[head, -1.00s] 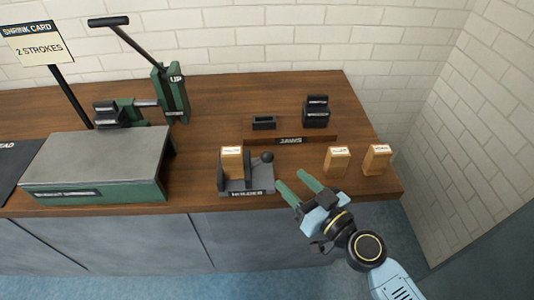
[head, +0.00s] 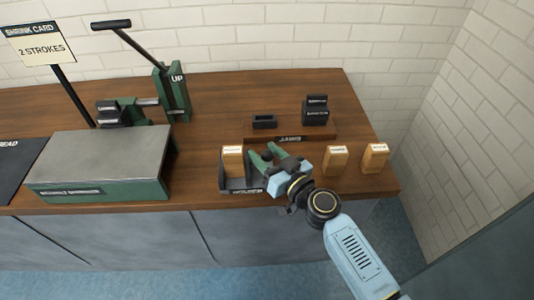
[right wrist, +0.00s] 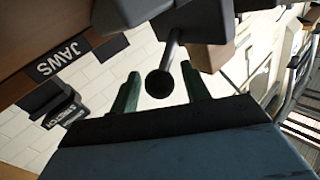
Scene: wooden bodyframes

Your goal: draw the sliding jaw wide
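The dark grey holder (head: 228,186) stands near the bench's front edge, with a wooden block (head: 233,162) at its left side. Its jaw carries a rod with a black ball knob (right wrist: 159,83), seen in the right wrist view. My right gripper (head: 263,151) is at the holder's right side and hides much of the jaw. In the right wrist view my right gripper (right wrist: 160,72) is open, its green fingers on either side of the knob. Gaps show between knob and fingers there. My left gripper is not in view.
Two wooden blocks (head: 335,160) (head: 374,158) stand to the right of my gripper. Behind is the JAWS board (head: 254,135) with black jaw pieces (head: 315,112). A green press with a lever (head: 173,95) and a grey-topped green box (head: 98,160) stand left.

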